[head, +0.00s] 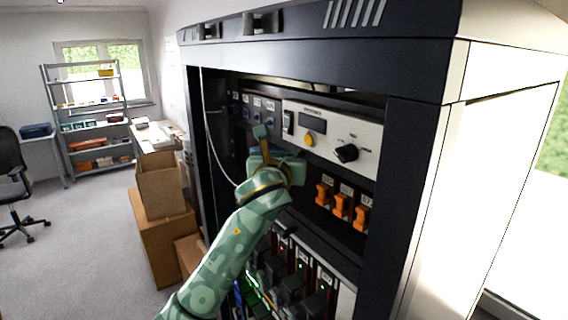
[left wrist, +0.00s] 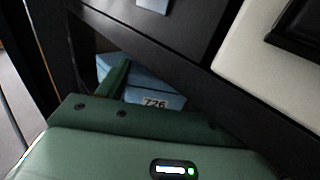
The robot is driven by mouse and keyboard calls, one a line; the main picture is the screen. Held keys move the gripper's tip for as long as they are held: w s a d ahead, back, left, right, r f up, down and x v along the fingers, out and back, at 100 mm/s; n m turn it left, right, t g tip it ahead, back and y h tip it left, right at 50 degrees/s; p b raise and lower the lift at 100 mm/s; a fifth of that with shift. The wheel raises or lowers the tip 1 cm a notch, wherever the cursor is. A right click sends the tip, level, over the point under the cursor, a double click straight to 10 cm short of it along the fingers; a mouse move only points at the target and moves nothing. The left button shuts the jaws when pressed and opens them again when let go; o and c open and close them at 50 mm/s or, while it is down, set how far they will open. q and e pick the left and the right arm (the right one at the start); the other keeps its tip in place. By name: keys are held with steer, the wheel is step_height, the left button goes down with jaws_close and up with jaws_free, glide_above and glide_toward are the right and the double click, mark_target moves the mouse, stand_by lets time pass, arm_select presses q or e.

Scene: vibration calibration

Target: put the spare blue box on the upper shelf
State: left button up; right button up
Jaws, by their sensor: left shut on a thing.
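A blue box (left wrist: 172,94) with a white label that seems to read 726 shows in the left wrist view, partly covered by a green finger. My left gripper (head: 266,152) reaches into the front of the dark rack (head: 408,150) and is shut on this box. In the head view I cannot make out the held box; my gripper hides that spot. The upper shelf (head: 258,116) carries a row of small dark blue units with white labels, just above and behind my gripper. My right gripper is not in view.
Right of the gripper is a pale control panel (head: 331,134) with a yellow button and a black knob. Orange units (head: 341,206) sit below it. Lower are dark units with green lights. Cardboard boxes (head: 163,190) stand left of the rack.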

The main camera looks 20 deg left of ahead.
arm_select(q)
step_height(320, 180, down, 3)
steer(key=shift+w+r+p, duration=0.15)
steer(key=shift+r+p, duration=0.05)
steer(key=shift+p, duration=0.1)
steer(key=shift+f, duration=0.15)
steer(key=o, duration=1.1)
steer(key=shift+f, duration=0.15)
steer(key=shift+s, duration=0.25)
steer(key=s+b, duration=0.1)
steer(key=s, duration=0.3)
steer(key=s+d+b, duration=0.1)
steer(key=s, duration=0.6)
steer(key=shift+s+d+b, duration=0.25)
steer(key=shift+s+b, duration=0.05)
steer(key=shift+b, duration=0.1)
